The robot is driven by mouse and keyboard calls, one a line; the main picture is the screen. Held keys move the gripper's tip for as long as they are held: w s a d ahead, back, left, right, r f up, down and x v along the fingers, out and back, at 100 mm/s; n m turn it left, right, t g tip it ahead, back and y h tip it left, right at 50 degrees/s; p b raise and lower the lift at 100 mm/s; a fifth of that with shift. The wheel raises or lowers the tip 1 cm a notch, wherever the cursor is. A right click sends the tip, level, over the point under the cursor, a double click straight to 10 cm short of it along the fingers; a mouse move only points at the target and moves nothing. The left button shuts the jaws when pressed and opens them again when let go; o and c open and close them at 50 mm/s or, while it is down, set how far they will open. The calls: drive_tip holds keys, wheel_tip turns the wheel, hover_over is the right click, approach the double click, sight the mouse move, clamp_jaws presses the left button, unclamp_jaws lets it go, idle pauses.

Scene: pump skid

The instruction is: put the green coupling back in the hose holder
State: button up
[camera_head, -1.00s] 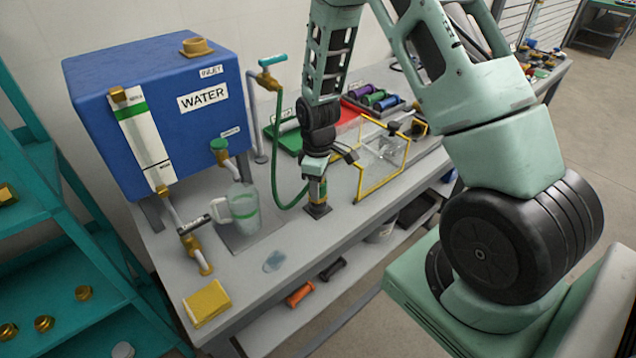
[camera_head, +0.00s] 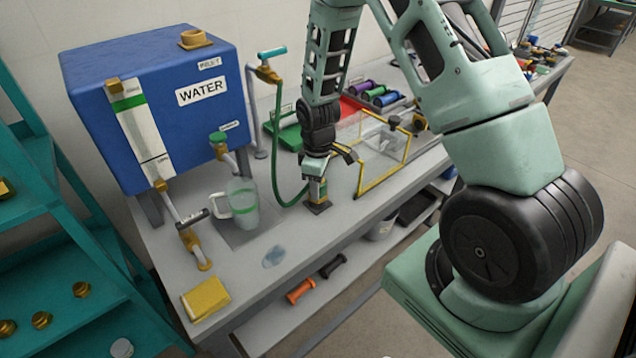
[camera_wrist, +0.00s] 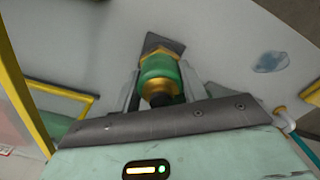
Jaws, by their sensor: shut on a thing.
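The green coupling (camera_wrist: 160,72) with brass parts is between the jaws of my gripper (camera_wrist: 158,95) in the wrist view. In the head view my gripper (camera_head: 318,180) points down at the hose holder (camera_head: 318,206), a small dark-based stand on the bench. The coupling is upright or nearly so, directly over the holder base, which shows in the wrist view (camera_wrist: 158,44). My gripper is shut on the coupling. How deep the coupling sits in the holder is hidden. The green hose (camera_head: 279,140) runs from the tap (camera_head: 266,68) down to the coupling.
The blue water tank (camera_head: 150,90) and a clear jug (camera_head: 243,205) stand left of my gripper. A yellow-edged clear guard (camera_head: 383,160) stands close on the right. A yellow sponge or cloth (camera_head: 206,298) and a wet patch (camera_head: 274,257) lie at the bench's front left.

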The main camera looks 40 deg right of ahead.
drive_tip(key=shift+f, duration=0.1)
drive_tip(key=o, duration=1.2)
wheel_tip(320, 180, up, 18)
drive_tip(key=shift+f+b, duration=0.25)
drive_tip(key=shift+b, duration=0.9)
drive_tip(key=s+a+r, duration=0.1)
drive_tip(key=s+a, duration=0.3)
drive_tip(key=a, duration=0.4)
drive_tip(key=s+a+r, duration=0.1)
drive_tip(key=s+a, duration=0.4)
drive_tip(key=a, duration=0.4)
drive_tip(key=shift+n+y, duration=0.3)
drive_tip(key=s+a, duration=0.2)
drive_tip(key=s, duration=0.3)
drive_tip(key=s+a, duration=0.3)
drive_tip(key=s, duration=0.2)
drive_tip(key=s+a, duration=0.2)
drive_tip(key=s, duration=0.3)
drive_tip(key=shift+s+a, duration=0.1)
drive_tip(key=shift+a, duration=0.15)
